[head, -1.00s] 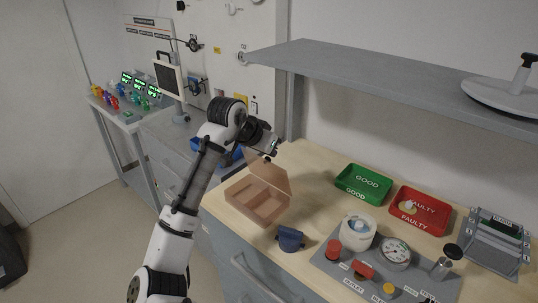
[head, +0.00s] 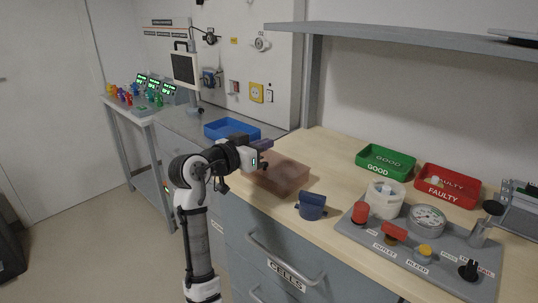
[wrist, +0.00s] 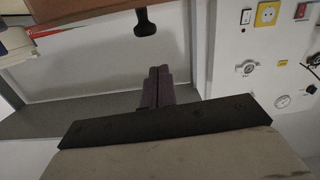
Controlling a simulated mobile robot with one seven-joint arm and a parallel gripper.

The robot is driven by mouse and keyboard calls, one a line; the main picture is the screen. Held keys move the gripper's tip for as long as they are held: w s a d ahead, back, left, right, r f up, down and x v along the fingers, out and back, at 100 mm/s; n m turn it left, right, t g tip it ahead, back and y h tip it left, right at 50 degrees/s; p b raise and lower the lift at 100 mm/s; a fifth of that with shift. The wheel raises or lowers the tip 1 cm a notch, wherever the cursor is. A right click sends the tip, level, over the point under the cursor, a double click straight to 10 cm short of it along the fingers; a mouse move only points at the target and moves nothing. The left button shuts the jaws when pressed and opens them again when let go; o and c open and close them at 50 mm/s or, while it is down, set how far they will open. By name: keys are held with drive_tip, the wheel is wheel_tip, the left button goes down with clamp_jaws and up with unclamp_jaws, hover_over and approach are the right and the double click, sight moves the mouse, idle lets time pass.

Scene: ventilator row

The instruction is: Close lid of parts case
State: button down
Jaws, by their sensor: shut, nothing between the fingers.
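The parts case (head: 284,178) is a brown, slightly see-through box on the wooden bench in the head view. Its lid (head: 285,167) looks down over the body, with no raised panel showing. I cannot tell whether it is fully flush, as my wrist hides the left end. My gripper (head: 265,146) is just behind and above the case's far left corner. In the wrist view its two fingers (wrist: 157,86) are together with nothing between them.
A dark blue clamp-like part (head: 312,206) stands right of the case. A blue tray (head: 231,130) lies behind my gripper. Green (head: 386,160) and red (head: 447,186) bins and a gauge panel (head: 425,246) are to the right. A shelf (head: 400,36) overhangs the bench.

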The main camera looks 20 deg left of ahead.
sight(257, 172)
drive_tip(key=f+t+b, duration=0.1)
drive_tip(key=b, duration=0.1)
drive_tip(key=s+f+h+b, duration=0.1)
drive_tip(key=b, duration=0.1)
drive_tip(key=f+t+b, duration=0.1)
drive_tip(key=b, duration=0.1)
drive_tip(key=shift+s+a+f+t, duration=0.2)
drive_tip(key=shift+a+f+t, duration=0.05)
drive_tip(key=shift+t, duration=0.05)
drive_tip(key=t+b, duration=0.1)
drive_tip(key=b, duration=0.1)
drive_tip(key=f+h+b, duration=0.1)
drive_tip(key=b, duration=0.1)
drive_tip(key=shift+s+a+t, duration=0.15)
drive_tip(key=shift+s+t, duration=0.15)
drive_tip(key=shift+t, duration=0.1)
